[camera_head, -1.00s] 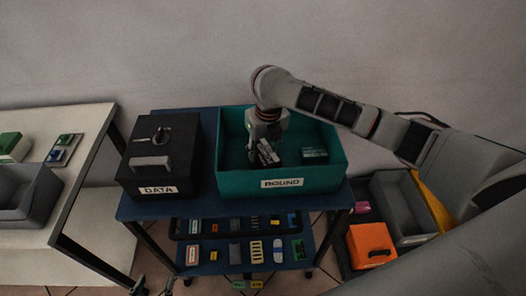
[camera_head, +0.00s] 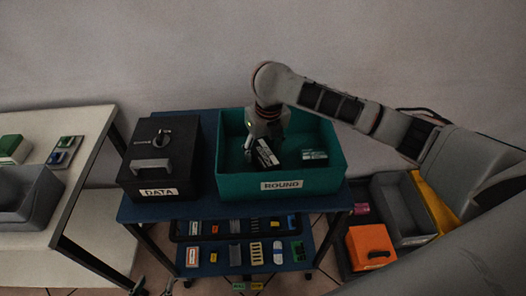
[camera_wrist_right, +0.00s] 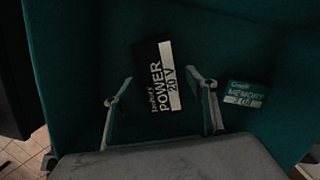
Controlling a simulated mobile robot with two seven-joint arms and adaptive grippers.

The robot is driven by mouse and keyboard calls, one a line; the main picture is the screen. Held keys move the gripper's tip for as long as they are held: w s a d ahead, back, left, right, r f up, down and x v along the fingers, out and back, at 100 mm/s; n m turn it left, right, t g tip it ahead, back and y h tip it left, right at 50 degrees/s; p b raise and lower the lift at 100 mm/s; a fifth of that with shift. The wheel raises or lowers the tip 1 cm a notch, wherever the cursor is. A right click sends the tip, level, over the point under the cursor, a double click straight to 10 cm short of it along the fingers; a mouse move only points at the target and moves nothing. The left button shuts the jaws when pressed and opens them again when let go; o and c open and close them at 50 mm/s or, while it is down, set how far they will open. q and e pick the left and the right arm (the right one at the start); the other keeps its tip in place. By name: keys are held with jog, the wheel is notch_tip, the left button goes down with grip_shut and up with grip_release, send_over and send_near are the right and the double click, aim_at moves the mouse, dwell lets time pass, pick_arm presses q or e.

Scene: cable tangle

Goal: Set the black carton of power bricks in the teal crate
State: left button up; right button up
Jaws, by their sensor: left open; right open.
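The black carton of power bricks (camera_wrist_right: 152,88), labelled "POWER 20 V", is inside the teal crate (camera_head: 227,185), which bears a "ROUND" label. In the head view the carton (camera_head: 266,154) looks tilted, and I cannot tell how it rests on the crate floor. My right gripper (camera_head: 262,142) reaches down into the crate over it. In the right wrist view that gripper (camera_wrist_right: 162,80) is open, with one finger on each side of the carton and gaps showing. A "MEMORY" carton (camera_wrist_right: 247,94) lies to the right in the crate. My left gripper is not in view.
A black box labelled "DATA" (camera_head: 160,160) stands left of the crate on the blue cart (camera_head: 135,211). Small items lie on the lower shelf (camera_head: 220,268). A pale table (camera_head: 85,135) is at left; grey bins (camera_head: 400,205) and an orange box (camera_head: 370,246) are at lower right.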

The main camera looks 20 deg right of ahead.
aim_at(266, 157)
notch_tip(266, 157, up, 10)
jog(key=s+p, duration=0.1)
jog(key=p, duration=0.1)
jog(key=shift+s, duration=0.3)
jog(key=shift+s+d, duration=0.1)
